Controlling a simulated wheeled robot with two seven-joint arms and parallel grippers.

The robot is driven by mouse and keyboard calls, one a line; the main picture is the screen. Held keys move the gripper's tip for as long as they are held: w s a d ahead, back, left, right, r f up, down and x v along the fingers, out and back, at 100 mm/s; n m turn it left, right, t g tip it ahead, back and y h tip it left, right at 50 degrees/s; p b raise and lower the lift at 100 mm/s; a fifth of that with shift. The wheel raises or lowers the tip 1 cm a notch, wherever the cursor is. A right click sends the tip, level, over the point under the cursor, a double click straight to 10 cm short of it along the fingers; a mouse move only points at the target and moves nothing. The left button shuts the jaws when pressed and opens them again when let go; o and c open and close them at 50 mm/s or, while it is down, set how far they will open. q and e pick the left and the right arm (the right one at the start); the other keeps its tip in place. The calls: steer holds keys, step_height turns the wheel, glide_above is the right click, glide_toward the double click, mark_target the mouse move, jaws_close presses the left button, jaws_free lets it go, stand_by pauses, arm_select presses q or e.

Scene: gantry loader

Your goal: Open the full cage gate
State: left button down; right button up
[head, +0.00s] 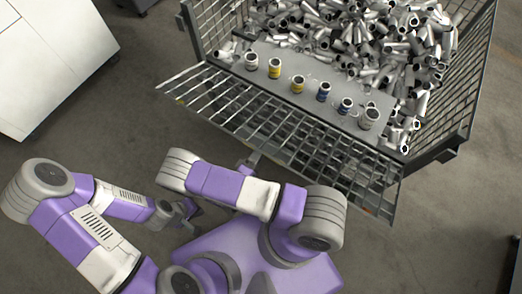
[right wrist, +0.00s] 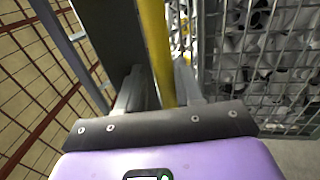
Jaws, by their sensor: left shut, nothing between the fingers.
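The cage (head: 455,140) is full of loose metal tubes. Its wire gate (head: 285,130) leans outward from the front, toward me; its exact tilt is unclear. My left gripper (head: 188,212) is shut and empty, low and apart from the gate. My right arm reaches across toward the gate's near edge, and its hand is mostly hidden in the head view. In the right wrist view, the fingers of my right gripper (right wrist: 163,92) stand apart, with a yellow bar (right wrist: 155,40) passing between them beside a dark post (right wrist: 115,35). Whether they grip the bar is unclear.
Several small cups (head: 297,84) stand in a row on a grey panel (head: 270,52) just inside the cage. A white cabinet (head: 55,60) stands at the far left. Grey floor (head: 150,110) is clear between the cabinet and the cage.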

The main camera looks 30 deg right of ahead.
mark_target(260, 145)
step_height(260, 145, up, 8)
steer(key=p, duration=0.3)
steer(key=shift+a+r, duration=0.1)
steer(key=shift+r, duration=0.1)
steer(key=shift+s+a+f+b, duration=0.2)
steer(key=shift+a+f+b, duration=0.05)
steer(key=shift+f+b, duration=0.1)
steer(key=s+a+f+b, duration=0.3)
steer(key=a+f, duration=0.2)
steer(key=shift+a+b, duration=0.25)
steer(key=shift+b, duration=0.1)
steer(key=shift+s, duration=0.1)
stand_by(0.7)
steer(key=shift+s, duration=0.1)
